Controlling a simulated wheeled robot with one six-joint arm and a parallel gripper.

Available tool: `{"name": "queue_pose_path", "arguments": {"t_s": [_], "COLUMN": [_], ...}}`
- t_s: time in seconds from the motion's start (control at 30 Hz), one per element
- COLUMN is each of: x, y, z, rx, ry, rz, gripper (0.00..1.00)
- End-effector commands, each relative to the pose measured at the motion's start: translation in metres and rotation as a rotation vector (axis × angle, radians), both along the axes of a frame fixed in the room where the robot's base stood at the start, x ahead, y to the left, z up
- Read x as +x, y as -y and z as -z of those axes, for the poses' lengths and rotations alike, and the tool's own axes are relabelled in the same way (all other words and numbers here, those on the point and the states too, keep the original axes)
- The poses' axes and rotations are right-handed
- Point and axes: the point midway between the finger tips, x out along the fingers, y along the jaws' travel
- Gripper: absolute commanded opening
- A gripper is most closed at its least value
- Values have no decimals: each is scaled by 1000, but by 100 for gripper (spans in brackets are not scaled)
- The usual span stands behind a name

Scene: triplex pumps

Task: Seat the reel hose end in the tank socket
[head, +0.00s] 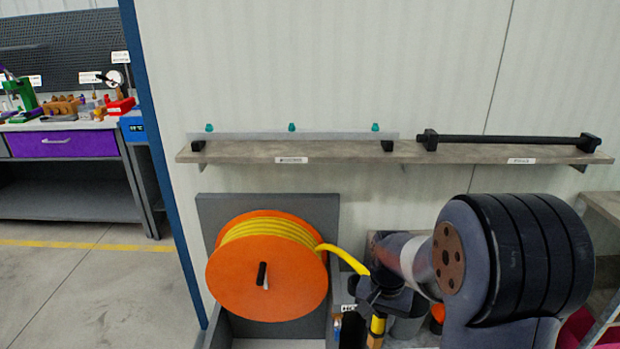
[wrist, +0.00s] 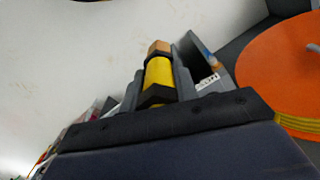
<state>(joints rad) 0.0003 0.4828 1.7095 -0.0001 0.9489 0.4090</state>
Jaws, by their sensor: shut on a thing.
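The orange reel (head: 262,275) stands in a grey frame below the wall shelf, with yellow hose wound on it. The yellow hose (head: 342,257) runs from the top of the reel rightward to my gripper (head: 377,303). My gripper is shut on the hose end (head: 377,326), which sticks out below the jaws, yellow with an orange-brown tip. In the wrist view the hose end (wrist: 159,76) lies between the two grey fingers, its tip beyond them. The reel (wrist: 272,62) shows at the right there. I cannot make out the tank socket in either view.
A wooden wall shelf (head: 340,153) holds a grey bar and a black rod (head: 508,139) above the reel. Dark grey containers (head: 408,318) stand low beside my gripper, partly hidden by my arm. A workbench (head: 70,145) is at far left, with open floor before it.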

Motion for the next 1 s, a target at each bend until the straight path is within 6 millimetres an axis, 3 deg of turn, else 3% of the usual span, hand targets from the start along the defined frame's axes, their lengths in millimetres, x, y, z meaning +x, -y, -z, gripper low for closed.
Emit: {"name": "queue_pose_path", "arguments": {"t_s": [0.27,0.6,1.0], "x": [43,123,172], "y": [0,0,0], "z": [-14,-44,-72], "rx": [0,-1,-1], "ry": [3,4,3], "rz": [-84,-267,-410], "gripper": [0,0,0]}}
